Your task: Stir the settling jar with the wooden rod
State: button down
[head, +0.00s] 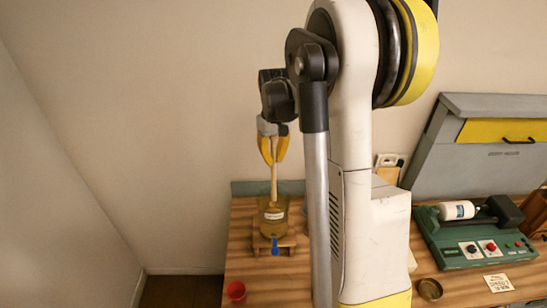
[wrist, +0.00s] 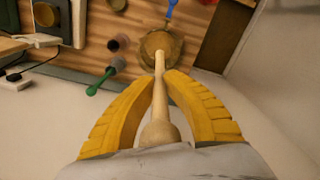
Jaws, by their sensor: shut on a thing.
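My gripper (head: 272,150) has yellow fingers closed on the pale wooden rod (head: 274,180), which hangs nearly upright below them. In the wrist view, the fingers (wrist: 162,82) press on the rod (wrist: 158,66) from both sides, and its thick rounded end is near the palm. The settling jar (head: 268,224) is glass with amber contents and a white label, standing directly under my gripper. The rod's lower end meets the jar's mouth; how deep it reaches is unclear. The jar also shows beyond the rod in the wrist view (wrist: 172,45).
The jar stands on a small wooden stand (head: 262,243) with a blue tap (head: 275,246) in front. A red cup (head: 236,291) is at the front left. A green machine with a white bottle (head: 458,210) is at the right. My arm hides the table's middle.

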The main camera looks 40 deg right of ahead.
aim_at(273, 191)
jog(key=shift+f+b, duration=5.2)
jog(key=shift+f, duration=1.25)
jog(key=shift+s+a, duration=0.1)
